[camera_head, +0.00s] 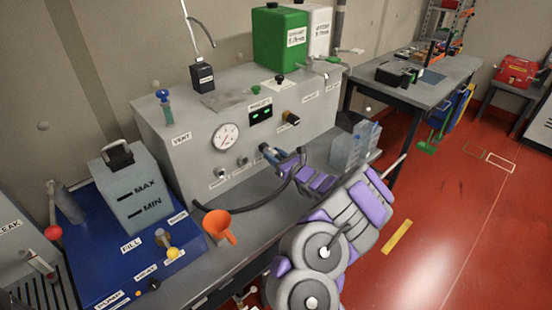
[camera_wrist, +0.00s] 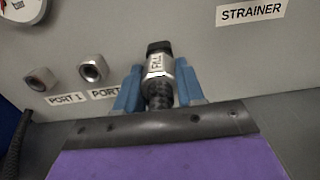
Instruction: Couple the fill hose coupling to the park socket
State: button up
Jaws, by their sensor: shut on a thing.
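My gripper (camera_head: 270,153) is at the front of the grey panel box, and its blue fingers also show in the wrist view (camera_wrist: 158,85). They are shut on the fill hose coupling (camera_wrist: 157,66), a metal body with a dark end and a label that seems to read FILL. The coupling's dark end points toward the panel; I cannot tell whether it touches. The black fill hose (camera_head: 250,205) curves along the bench below. Two metal sockets, port 1 (camera_wrist: 41,79) and a second port (camera_wrist: 92,68), sit left of the coupling. No socket labelled park can be made out.
The grey panel box (camera_head: 185,115) carries a gauge (camera_head: 226,136) and labels. A STRAINER label (camera_wrist: 252,12) is upper right.

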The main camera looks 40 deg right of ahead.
jog(key=shift+w, duration=0.15)
jog(key=o, duration=1.3)
jog(key=shift+c, duration=0.2)
jog(key=s+d+p, duration=0.1)
jog(key=s+p, duration=0.3)
jog(key=s, duration=1.3)
jog(key=shift+d, duration=0.2)
jog(key=shift+s, duration=0.1)
